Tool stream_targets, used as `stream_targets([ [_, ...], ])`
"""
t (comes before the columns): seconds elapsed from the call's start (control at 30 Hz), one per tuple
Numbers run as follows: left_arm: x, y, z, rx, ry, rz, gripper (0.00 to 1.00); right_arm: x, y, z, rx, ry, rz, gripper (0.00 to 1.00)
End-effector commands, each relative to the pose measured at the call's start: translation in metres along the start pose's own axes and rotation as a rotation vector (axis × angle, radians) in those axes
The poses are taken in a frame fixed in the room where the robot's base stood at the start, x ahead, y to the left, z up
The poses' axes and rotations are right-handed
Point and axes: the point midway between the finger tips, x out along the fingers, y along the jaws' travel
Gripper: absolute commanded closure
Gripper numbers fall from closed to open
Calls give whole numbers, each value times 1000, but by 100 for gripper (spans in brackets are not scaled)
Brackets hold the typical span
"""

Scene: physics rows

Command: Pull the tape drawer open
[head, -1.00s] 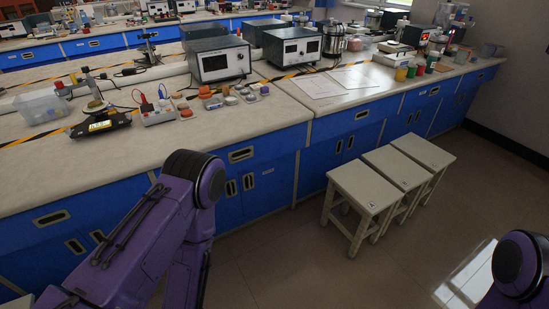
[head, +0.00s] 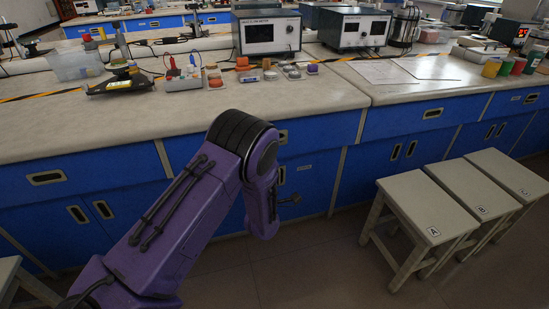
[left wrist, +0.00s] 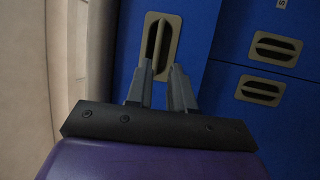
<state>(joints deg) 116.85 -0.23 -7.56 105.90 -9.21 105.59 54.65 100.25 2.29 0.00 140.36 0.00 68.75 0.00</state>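The blue drawer front (left wrist: 130,30) fills the middle of the left wrist view, with a beige recessed handle (left wrist: 162,42) running lengthwise up the picture. In the head view that handle (head: 283,137) shows only partly, behind my purple left arm. I cannot read any tape label on the drawer, and its front looks closed. My left gripper (left wrist: 161,68) has its two grey fingers apart and empty, with the tips at the near end of the handle; I cannot tell whether they touch it. In the head view my arm hides most of the gripper. My right gripper is out of view.
Cupboard doors with handles (left wrist: 275,48) lie beside the drawer. The stone counter (head: 90,135) above carries instruments and small parts. Several pale stools (head: 425,205) stand on the right, and another stool edge (head: 15,285) shows at lower left. Some floor is free between them.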

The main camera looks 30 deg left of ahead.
Motion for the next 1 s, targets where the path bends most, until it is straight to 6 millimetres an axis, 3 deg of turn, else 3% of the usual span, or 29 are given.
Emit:
stream_targets([
  [0.4, 83, 0, -2, 6, 2, -5, 78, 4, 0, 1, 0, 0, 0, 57],
  [0.77, 94, 0, -1, 8, 0, -8, 78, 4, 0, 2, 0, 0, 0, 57],
  [0.87, 94, 0, -1, 8, 0, -8, 100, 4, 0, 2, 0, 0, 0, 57],
  [1.0, 94, 0, -1, 8, 0, -8, 100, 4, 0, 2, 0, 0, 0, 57],
])
